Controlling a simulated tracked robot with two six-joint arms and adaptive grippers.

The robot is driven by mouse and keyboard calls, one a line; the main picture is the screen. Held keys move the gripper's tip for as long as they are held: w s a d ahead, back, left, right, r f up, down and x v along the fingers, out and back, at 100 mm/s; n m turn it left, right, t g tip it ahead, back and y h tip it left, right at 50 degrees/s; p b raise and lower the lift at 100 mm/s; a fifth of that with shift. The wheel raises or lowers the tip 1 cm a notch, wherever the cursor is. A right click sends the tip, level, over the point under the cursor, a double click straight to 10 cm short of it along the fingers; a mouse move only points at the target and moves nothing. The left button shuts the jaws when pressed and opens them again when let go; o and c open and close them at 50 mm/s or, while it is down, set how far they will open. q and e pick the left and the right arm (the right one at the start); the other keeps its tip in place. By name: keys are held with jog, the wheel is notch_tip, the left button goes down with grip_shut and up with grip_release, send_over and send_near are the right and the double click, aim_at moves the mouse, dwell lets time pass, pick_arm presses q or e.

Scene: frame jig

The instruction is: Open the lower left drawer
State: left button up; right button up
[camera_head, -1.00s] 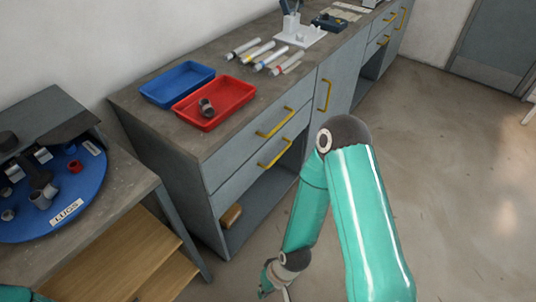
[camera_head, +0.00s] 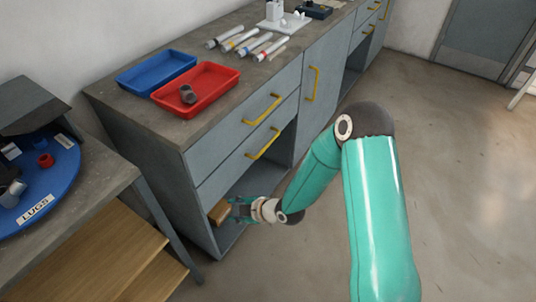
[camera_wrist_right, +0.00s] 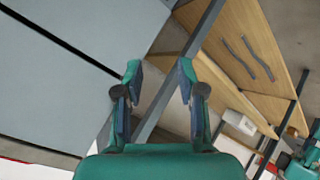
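The lower left drawer (camera_head: 222,176) is a shut grey front under another grey drawer (camera_head: 222,143) in the long cabinet. The handle cannot be made out in the wrist view. My left gripper is not in view.
A brown block (camera_head: 219,212) shows in the open space under the drawer, close to my gripper. Red tray (camera_head: 228,90) and blue tray (camera_head: 150,72) stand on the cabinet top. A bench (camera_head: 100,194) stands at left. The floor at right (camera_head: 460,170) is clear.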

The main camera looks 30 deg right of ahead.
jog(key=w+d+n+t+b, duration=0.3)
jog(key=w+d+b, duration=0.3)
jog(key=d, duration=0.1)
jog(key=n+t+h+b, duration=0.2)
jog(key=t+h+b, duration=0.2)
jog(key=b, duration=1.3)
send_near(268, 143)
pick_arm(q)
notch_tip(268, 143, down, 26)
pick_arm(e)
jog(key=w+f, duration=0.1)
jog(key=w, duration=0.5)
jog(key=w+f, duration=0.1)
jog(key=w, duration=0.2)
jog(key=shift+w+a+f, duration=0.3)
jog(key=shift+w+a, duration=0.05)
jog(key=shift+a, duration=0.05)
grip_shut()
